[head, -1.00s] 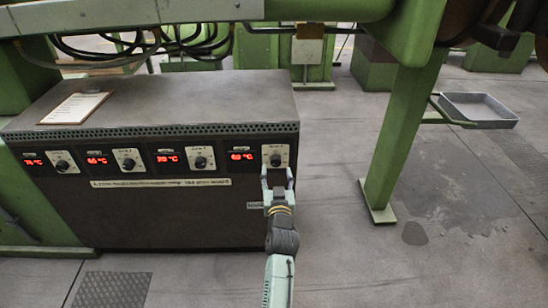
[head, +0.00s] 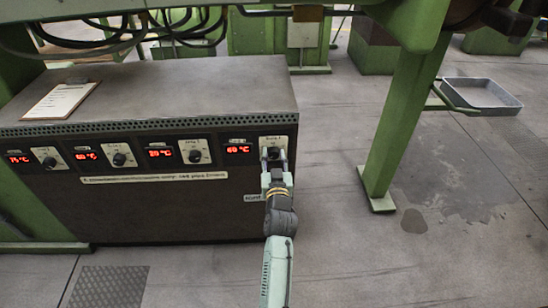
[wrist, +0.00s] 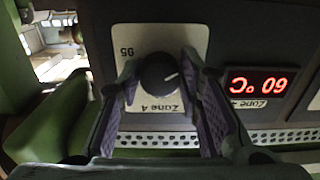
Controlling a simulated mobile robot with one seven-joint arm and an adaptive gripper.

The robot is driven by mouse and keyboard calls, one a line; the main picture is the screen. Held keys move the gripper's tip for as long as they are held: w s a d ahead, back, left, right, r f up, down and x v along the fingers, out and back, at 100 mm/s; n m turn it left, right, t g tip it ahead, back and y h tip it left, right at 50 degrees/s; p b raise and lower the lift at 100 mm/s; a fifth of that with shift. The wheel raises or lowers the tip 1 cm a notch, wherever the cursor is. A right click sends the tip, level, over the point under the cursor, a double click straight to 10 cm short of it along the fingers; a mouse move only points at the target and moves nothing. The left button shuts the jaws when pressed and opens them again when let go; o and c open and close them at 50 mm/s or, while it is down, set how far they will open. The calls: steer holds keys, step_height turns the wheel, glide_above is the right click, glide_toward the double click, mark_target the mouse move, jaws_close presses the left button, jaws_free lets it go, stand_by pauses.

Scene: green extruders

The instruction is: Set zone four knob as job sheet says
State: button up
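The zone four knob is a round black dial (wrist: 159,74) with a pale pointer line, on a white plate marked Zone 4, upside down in the wrist view. My gripper (wrist: 160,72) is open, with one finger on each side of the knob; I cannot tell whether either finger touches it. In the head view my gripper (head: 276,158) reaches the rightmost knob and partly hides it. The zone four display (head: 239,149) reads 60 °C in red. The job sheet (head: 61,101) lies on top of the cabinet at left, its writing too small to read.
The dark control cabinet (head: 150,212) carries several other knobs and red displays left of zone four. A green machine leg (head: 400,130) stands to the right, with a grey tray (head: 482,94) behind it. A green beam crosses above.

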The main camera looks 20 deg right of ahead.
steer(key=c, duration=0.6)
steer(key=shift+m, duration=0.3)
steer(key=m+p, duration=0.1)
steer(key=m, duration=0.1)
steer(key=m+p, duration=0.1)
steer(key=m, duration=0.2)
steer(key=shift+r+m, duration=0.2)
steer(key=shift+m, duration=0.1)
steer(key=m+p, duration=0.3)
steer(key=m, duration=0.2)
steer(key=shift+a, duration=0.1)
steer(key=m+p, duration=0.3)
steer(key=m, duration=0.3)
steer(key=shift+w+r+m, duration=0.1)
steer(key=shift+r+m, duration=0.05)
steer(key=shift+m, duration=0.25)
steer(key=m+p, duration=0.2)
steer(key=m, duration=0.3)
steer(key=shift+m, duration=0.3)
